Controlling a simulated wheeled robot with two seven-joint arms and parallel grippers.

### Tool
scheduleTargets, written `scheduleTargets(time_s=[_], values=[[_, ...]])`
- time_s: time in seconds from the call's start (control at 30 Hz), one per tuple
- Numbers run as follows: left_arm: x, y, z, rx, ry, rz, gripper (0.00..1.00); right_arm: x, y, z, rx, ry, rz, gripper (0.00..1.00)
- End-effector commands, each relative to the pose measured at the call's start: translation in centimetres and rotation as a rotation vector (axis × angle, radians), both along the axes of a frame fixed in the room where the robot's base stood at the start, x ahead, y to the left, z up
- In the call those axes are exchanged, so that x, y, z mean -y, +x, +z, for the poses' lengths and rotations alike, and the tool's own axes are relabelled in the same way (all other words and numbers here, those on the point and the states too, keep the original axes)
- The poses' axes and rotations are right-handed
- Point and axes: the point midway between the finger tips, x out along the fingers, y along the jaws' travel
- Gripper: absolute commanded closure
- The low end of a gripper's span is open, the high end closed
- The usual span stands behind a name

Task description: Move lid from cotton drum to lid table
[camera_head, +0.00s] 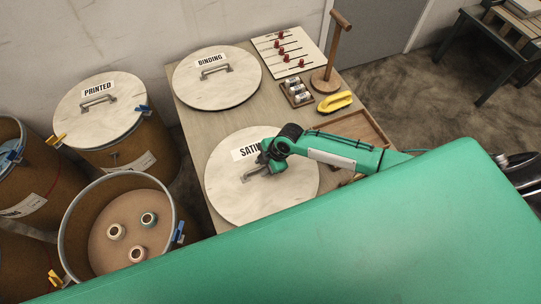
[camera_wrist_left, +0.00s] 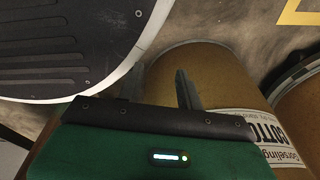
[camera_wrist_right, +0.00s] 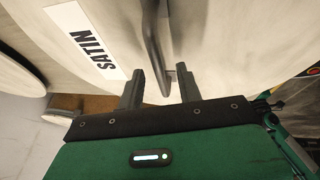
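A pale round lid marked SATIN (camera_head: 225,190) lies on the wooden table (camera_head: 190,122). My right gripper (camera_head: 262,166) is at its metal handle. In the right wrist view the open fingers (camera_wrist_right: 160,88) stand on either side of the handle (camera_wrist_right: 153,45), with gaps visible. A brown drum with a label reading COTTO (camera_wrist_left: 215,75) shows in the left wrist view; whether a lid sits on it cannot be told. My left gripper (camera_wrist_left: 160,88) is open and empty in front of that drum's side. It is outside the head view. No lid marked COTTON shows.
The BINDING lid (camera_head: 217,88) lies at the table's back left. A rack (camera_head: 288,50), wooden stand (camera_head: 330,75), yellow tool (camera_head: 335,102) and tray (camera_head: 362,128) fill its right side. The PRINTED drum (camera_head: 150,145) is lidded. An open drum (camera_head: 68,235) holds three tape rolls.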

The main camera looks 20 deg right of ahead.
Motion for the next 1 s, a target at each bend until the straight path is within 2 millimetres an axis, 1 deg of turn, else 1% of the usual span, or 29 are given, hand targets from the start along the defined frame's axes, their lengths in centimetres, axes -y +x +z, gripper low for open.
scheduleTargets(time_s=[0.3,0.4,0.5,0.6,0.7,1.0], values=[[-0.2,-0.7,-0.4,-0.001,0.001,-0.001,0.64,2.7,-1.1,6.4,0.005,0.000,0.001,0.64],[-0.3,-1.0,-0.6,-0.007,0.003,-0.001,0.64,3.5,-1.4,8.2,0.005,0.000,0.001,0.64],[-0.3,-1.1,-0.6,-0.009,0.003,-0.001,0.64,4.1,-1.7,9.7,0.004,0.001,0.001,0.64],[-0.3,-1.1,-0.6,-0.008,0.003,-0.001,0.64,4.5,-1.9,10.7,0.004,0.001,0.001,0.64],[-0.3,-0.9,-0.6,-0.006,0.002,-0.001,0.64,4.7,-2.0,11.3,0.003,0.002,0.001,0.64],[-0.3,-0.7,-0.5,-0.003,0.003,-0.001,0.64,4.8,-2.0,11.5,0.003,0.003,0.000,0.64]])
